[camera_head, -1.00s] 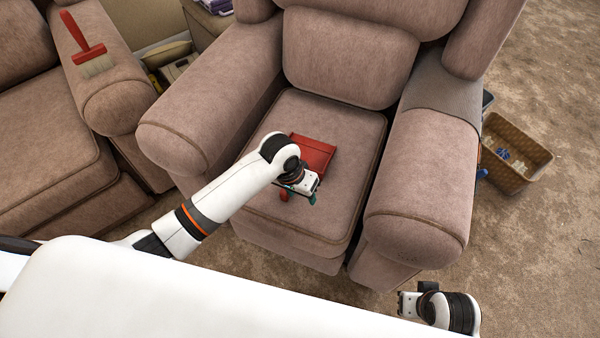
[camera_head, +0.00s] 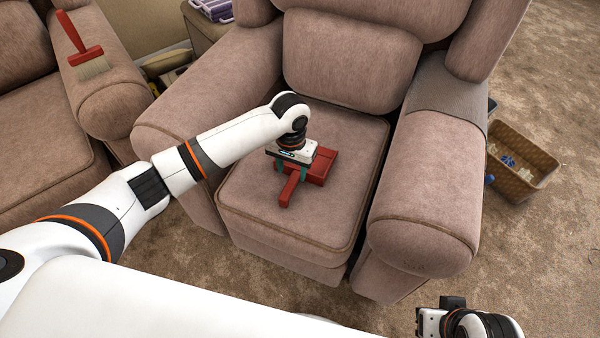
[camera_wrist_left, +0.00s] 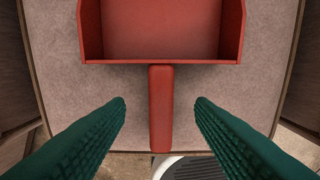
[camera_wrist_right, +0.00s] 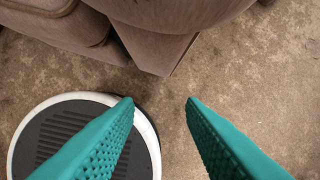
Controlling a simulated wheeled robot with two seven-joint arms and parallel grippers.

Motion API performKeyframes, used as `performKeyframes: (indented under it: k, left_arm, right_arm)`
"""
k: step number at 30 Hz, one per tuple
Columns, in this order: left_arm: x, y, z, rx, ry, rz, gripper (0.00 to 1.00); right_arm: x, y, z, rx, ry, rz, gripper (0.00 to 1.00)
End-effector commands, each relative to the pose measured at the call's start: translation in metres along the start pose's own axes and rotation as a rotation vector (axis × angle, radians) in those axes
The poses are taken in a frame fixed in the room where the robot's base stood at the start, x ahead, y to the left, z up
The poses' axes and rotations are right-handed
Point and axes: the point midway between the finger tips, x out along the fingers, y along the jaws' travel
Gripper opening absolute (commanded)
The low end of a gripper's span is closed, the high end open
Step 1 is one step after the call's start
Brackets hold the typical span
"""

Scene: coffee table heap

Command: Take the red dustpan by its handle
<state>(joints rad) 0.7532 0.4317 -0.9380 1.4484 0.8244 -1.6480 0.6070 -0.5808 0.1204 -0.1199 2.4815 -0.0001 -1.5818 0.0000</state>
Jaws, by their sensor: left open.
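The red dustpan (camera_head: 321,168) lies on the seat of the brown armchair, its handle (camera_head: 290,188) pointing toward me. In the left wrist view its pan (camera_wrist_left: 160,30) is at the top and its handle (camera_wrist_left: 161,108) runs down the middle. My left gripper (camera_head: 291,172) is above the dustpan, open, with its green fingers (camera_wrist_left: 160,103) on either side of the handle and visible gaps to both. My right gripper (camera_wrist_right: 160,100) is open and empty over the carpet; in the head view its wrist shows at the lower right.
The armchair's padded arms (camera_head: 424,205) rise on both sides of the seat. A red-handled brush (camera_head: 88,55) lies on the sofa arm at left. A wicker basket (camera_head: 520,160) stands on the carpet at right. Bare seat surrounds the dustpan.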

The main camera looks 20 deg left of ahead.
Motion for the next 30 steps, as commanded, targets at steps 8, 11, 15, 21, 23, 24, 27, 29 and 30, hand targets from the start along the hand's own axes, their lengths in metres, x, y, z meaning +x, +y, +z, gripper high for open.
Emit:
performKeyframes:
  k: [8,11,15,21,23,24,27,29,30]
  left_arm:
    - [0.027,-0.001,-0.004,0.001,0.001,0.000,0.49]
    - [0.037,-0.001,-0.005,0.001,0.001,0.000,0.49]
    - [0.048,-0.001,-0.005,0.001,0.001,0.001,0.49]
    - [0.054,-0.001,-0.005,0.001,-0.001,0.000,0.49]
    - [0.053,-0.001,-0.005,0.002,-0.001,0.000,0.49]
    - [0.053,-0.001,-0.005,0.002,-0.001,0.000,0.49]
    - [0.053,-0.001,-0.005,0.002,-0.001,0.000,0.49]
    - [0.053,-0.001,-0.005,0.002,-0.001,0.000,0.41]
    - [0.053,-0.001,-0.005,0.002,-0.001,0.000,0.34]
  right_arm:
    - [0.013,0.002,0.013,-0.003,-0.080,0.004,0.36]
    - [0.015,0.005,0.034,-0.006,-0.188,0.009,0.36]
    - [0.014,0.008,0.058,-0.010,-0.311,0.016,0.36]
    - [0.011,0.010,0.072,-0.012,-0.386,0.020,0.36]
    - [0.010,0.010,0.073,-0.012,-0.389,0.020,0.36]
    - [0.010,0.010,0.073,-0.012,-0.389,0.020,0.36]
    - [0.010,0.010,0.072,-0.012,-0.388,0.020,0.36]
    - [0.010,0.010,0.072,-0.012,-0.387,0.020,0.36]
    - [0.010,0.010,0.072,-0.012,-0.387,0.020,0.36]
